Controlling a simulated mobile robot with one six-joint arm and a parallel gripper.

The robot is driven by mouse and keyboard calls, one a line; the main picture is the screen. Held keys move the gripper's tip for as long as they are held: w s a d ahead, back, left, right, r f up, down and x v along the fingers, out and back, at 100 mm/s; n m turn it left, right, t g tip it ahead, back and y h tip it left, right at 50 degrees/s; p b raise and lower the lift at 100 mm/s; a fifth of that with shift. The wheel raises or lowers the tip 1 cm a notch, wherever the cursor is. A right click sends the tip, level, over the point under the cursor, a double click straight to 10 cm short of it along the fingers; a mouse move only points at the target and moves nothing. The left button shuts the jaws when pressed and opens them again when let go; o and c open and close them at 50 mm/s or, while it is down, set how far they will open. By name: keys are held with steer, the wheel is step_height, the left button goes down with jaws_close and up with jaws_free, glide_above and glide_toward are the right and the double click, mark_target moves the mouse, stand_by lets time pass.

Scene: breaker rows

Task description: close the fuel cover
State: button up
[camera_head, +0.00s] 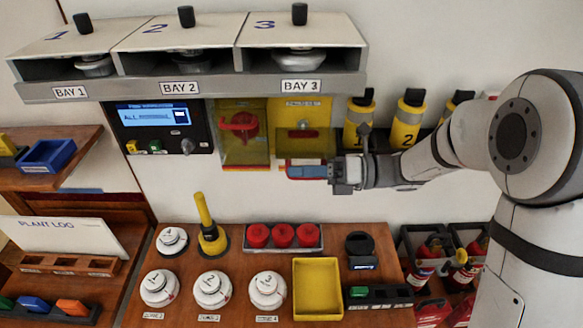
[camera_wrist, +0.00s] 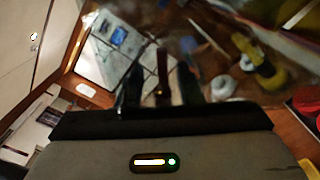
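Two yellow wall boxes hang below the bays in the head view. The left box (camera_head: 232,163) has a see-through front with a red valve handle (camera_head: 241,124) behind it. The right box (camera_head: 316,104) bears a label and a round knob; a yellowish clear flap (camera_head: 303,143) sits low on it and looks swung outward. Which cover is the fuel one I cannot read.
A control panel (camera_head: 160,127) is left of the boxes; yellow cylinders (camera_head: 407,120) stand to the right. The bay shelf (camera_head: 190,90) overhangs above. Below, a wooden bench (camera_head: 232,294) carries white dials, a yellow lever (camera_head: 206,218), red caps and a yellow tray (camera_head: 318,314).

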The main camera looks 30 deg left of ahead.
steer(key=b+v, duration=0.2)
steer(key=v, duration=0.5)
steer(key=shift+w+d, duration=0.2)
steer(key=shift+d, duration=0.15)
steer(key=p+v, duration=0.2)
steer(key=v, duration=0.7)
stand_by(0.7)
